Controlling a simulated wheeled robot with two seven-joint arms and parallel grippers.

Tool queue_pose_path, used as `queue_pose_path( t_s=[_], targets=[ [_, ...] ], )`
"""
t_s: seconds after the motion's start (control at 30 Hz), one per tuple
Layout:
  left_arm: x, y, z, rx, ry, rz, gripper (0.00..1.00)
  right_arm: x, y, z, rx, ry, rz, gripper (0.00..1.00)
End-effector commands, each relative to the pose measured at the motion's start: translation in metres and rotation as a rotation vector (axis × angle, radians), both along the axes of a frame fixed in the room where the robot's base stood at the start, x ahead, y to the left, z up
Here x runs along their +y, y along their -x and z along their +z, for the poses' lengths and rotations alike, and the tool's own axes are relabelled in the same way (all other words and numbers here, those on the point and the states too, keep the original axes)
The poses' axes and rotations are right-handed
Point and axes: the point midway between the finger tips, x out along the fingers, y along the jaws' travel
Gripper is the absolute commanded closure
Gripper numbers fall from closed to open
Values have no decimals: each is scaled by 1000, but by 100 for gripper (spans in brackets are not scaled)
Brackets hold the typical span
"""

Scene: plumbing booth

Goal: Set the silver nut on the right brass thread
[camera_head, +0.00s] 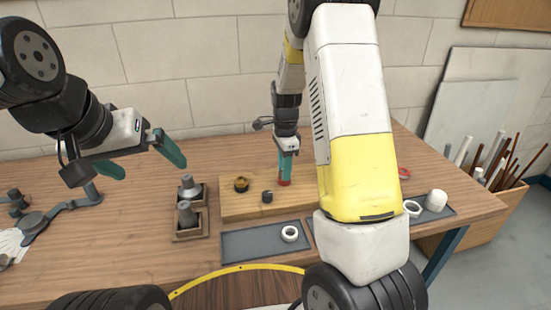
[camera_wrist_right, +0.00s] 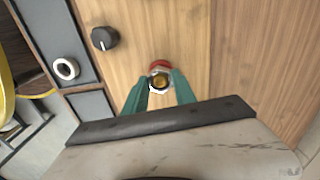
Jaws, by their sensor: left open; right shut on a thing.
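My right gripper (camera_head: 285,178) points down at the right part of the wooden board (camera_head: 230,212). In the right wrist view its teal fingertips (camera_wrist_right: 160,86) are shut on the silver nut (camera_wrist_right: 160,74). The brass thread (camera_wrist_right: 159,83) shows through the middle of the nut, with a red collar (camera_wrist_right: 159,64) beside it. I cannot tell whether the nut rests on the thread or is held just above it. In the head view the fingers hide the nut. My left gripper (camera_head: 150,168) is open and empty above the table's left part.
A brass fitting (camera_head: 241,184) and a dark knob (camera_head: 267,197) stand on the board. A grey tray (camera_head: 250,246) in front holds a white ring (camera_head: 290,233). A white cap (camera_head: 436,200) lies to the right. Two grey fittings in wooden holders (camera_head: 189,237) stand left of the board.

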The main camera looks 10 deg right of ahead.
Motion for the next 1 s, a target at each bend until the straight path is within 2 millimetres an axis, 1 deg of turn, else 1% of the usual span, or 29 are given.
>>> queue_pose_path(
  t_s=[0.1, 0.23, 0.27, 0.3, 0.37, 0.57, 0.6, 0.77, 0.8, 1.0],
  targets=[
    [0, 0, 0, 0, 0, 0, 0, 0, 0, 0, 0, 0, -37, 100],
    [0, 0, 0, 0, 0, 0, 0, 0, 0, 0, 0, -1, -35, 100],
    [0, 0, 0, 0, 0, 0, 0, 0, 0, 0, 1, -1, -34, 62],
    [0, 0, 0, 0, 0, 0, 0, 0, 0, 0, 1, -1, -34, 54],
    [0, 0, 0, 0, 0, 0, 0, 0, 0, 0, 1, -1, -33, 42],
    [0, 0, 0, 0, 0, 0, 0, 0, 0, 0, 0, -1, -32, 42],
    [0, 0, 0, 0, 0, 0, 0, 0, 0, 0, 1, -1, -32, 40],
    [0, 0, 0, 0, 0, 0, 0, 0, 0, 0, 0, -1, -31, 9],
    [0, 0, 0, 0, 0, 0, 0, 0, 0, 0, 0, -1, -31, 6],
    [0, 0, 0, 0, 0, 0, 0, 0, 0, 0, 0, -1, -31, 6]
  ],
)
